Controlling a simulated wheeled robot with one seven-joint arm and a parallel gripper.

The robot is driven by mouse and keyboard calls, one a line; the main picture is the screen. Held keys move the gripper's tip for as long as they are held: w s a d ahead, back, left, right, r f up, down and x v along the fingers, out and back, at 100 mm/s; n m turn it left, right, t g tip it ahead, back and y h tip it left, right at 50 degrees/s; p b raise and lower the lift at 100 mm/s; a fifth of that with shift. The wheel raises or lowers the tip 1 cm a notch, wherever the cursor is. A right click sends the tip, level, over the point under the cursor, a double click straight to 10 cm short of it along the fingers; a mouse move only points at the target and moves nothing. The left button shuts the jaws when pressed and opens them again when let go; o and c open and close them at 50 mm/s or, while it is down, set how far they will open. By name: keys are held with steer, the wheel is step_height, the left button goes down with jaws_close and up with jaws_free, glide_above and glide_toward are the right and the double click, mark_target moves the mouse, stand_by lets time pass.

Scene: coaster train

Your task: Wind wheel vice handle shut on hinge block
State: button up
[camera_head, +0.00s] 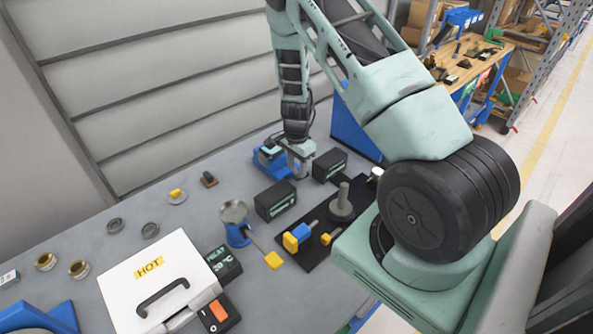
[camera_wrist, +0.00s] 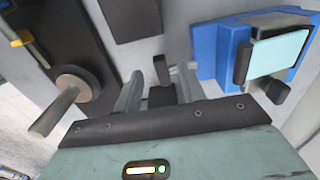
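The blue vice (camera_head: 264,163) stands on the bench below and left of my gripper (camera_head: 301,172). In the wrist view the vice (camera_wrist: 222,52) is at the upper right. A pale teal block (camera_wrist: 282,52), which looks like the hinge block, sits at it beside a dark jaw (camera_wrist: 242,63). A short grey shaft with a dark end (camera_wrist: 161,68), apparently the handle, sticks out of the vice's left side. My gripper's two grey fingers (camera_wrist: 155,88) are apart, one on each side of the dark end. I cannot tell whether they touch it.
Dark boxes (camera_head: 275,201) stand close to my gripper. A black plate with a grey post (camera_head: 341,203) lies to the right. A cup stand (camera_head: 235,222), a white HOT case (camera_head: 160,285) and several small rings lie further left. Bare bench shows behind the rings.

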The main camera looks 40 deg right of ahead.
mark_target(298, 175)
steer(key=shift+f+p, duration=0.4)
steer(key=shift+f, duration=1.45)
jaws_close()
steer(key=shift+d+b, duration=0.1)
steer(key=shift+b, duration=0.25)
steer(key=y+b, duration=0.2)
steer(key=d+y+b, duration=0.1)
steer(key=b, duration=0.1)
steer(key=shift+y, duration=0.4)
steer(key=y+b, duration=0.2)
steer(key=d+y+b, duration=0.1)
steer(key=y, duration=0.1)
steer(key=y+b, duration=0.2)
steer(key=shift+d+r+t+y+b, duration=0.3)
steer(key=shift+d+r+y, duration=0.05)
steer(key=shift+y, duration=0.05)
jaws_free()
